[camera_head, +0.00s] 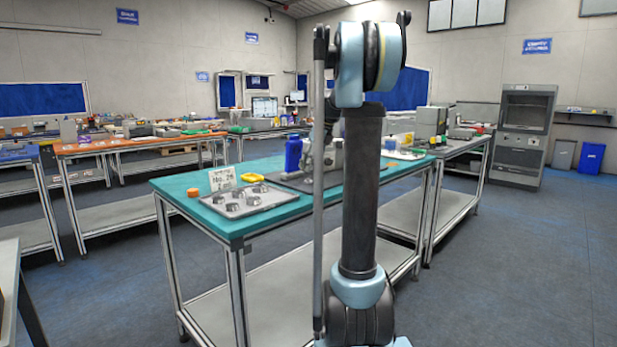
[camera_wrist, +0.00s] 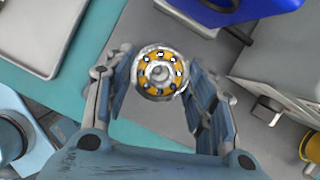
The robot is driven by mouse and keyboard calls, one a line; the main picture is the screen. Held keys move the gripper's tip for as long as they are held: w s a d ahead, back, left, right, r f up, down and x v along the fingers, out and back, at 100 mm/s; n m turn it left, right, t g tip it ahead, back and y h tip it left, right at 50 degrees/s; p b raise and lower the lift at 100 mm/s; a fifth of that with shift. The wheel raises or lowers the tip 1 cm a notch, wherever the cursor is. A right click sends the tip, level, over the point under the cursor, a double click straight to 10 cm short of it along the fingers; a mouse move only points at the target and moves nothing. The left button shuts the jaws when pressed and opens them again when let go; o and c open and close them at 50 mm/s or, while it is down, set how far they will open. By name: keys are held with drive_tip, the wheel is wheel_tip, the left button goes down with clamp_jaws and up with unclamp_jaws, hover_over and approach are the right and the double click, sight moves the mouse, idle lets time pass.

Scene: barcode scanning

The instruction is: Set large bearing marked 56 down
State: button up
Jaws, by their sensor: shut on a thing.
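A round bearing (camera_wrist: 160,73) with a bright metal ring and an orange cage shows in the wrist view. My gripper (camera_wrist: 160,80) has it between its two fingers and is shut on it. I cannot read a number on the bearing. Below it is a grey mat (camera_wrist: 190,45) on the teal tabletop (camera_wrist: 110,60); the gap between bearing and mat is hard to judge. In the head view my own arm stands in front of the table, and I cannot make out the gripper or held bearing there.
A grey tray (camera_head: 232,212) with several metal parts lies on the teal table (camera_head: 205,210). A white card (camera_head: 221,178), an orange item (camera_head: 193,192) and a blue bottle (camera_head: 293,154) stand nearby. In the wrist view a grey device (camera_wrist: 285,60) is close on the right.

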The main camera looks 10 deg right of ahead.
sight(310, 181)
drive_tip(key=shift+f, duration=2.15)
drive_tip(key=shift+f, duration=0.15)
drive_tip(key=o, duration=1.2)
drive_tip(key=shift+o, duration=0.2)
drive_tip(key=v, duration=1.7)
drive_tip(key=shift+s, duration=0.25)
